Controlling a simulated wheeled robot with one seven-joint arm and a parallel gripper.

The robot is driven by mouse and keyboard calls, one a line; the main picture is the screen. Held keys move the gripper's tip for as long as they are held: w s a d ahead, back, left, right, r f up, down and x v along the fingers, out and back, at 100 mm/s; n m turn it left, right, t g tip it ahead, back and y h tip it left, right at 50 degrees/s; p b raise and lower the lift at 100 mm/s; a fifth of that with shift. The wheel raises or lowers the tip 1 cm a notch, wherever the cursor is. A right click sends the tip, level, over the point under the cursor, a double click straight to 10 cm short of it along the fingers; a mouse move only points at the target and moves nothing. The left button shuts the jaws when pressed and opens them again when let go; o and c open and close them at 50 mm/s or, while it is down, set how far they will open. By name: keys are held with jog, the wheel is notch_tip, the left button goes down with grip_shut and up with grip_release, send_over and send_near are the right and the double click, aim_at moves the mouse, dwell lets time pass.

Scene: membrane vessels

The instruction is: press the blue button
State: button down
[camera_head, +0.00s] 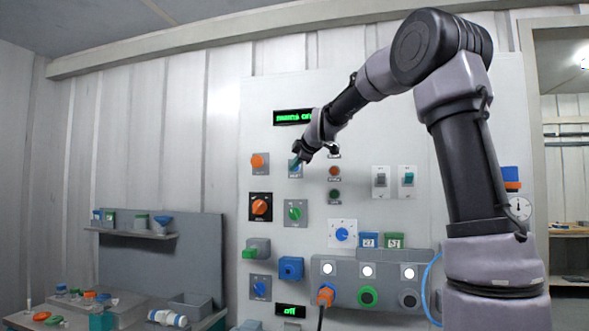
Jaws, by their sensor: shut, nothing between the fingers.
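A white panel (375,110) carries several buttons, knobs and switches. My gripper (297,161) is shut and empty at the upper left of this panel, in front of a small grey plate (295,174) with a blue-teal part showing at its fingertips. The fingers hide much of that part, and I cannot tell whether they touch it. Other blue controls are a blue knob on a white plate (342,234), a blue knob on a grey plate (259,288) and a blue box (290,267).
An orange knob (258,162) is just left of my gripper, and red (334,171) and green (334,195) round buttons are to its right. A green-lettered display (292,117) is above. A cluttered bench (205,323) stands at lower left.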

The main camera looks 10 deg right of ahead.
jog(key=s, duration=0.1)
jog(key=s+a, duration=0.2)
jog(key=s, duration=0.1)
jog(key=shift+s, duration=0.1)
jog(key=shift+s, duration=0.1)
dwell(0.7)
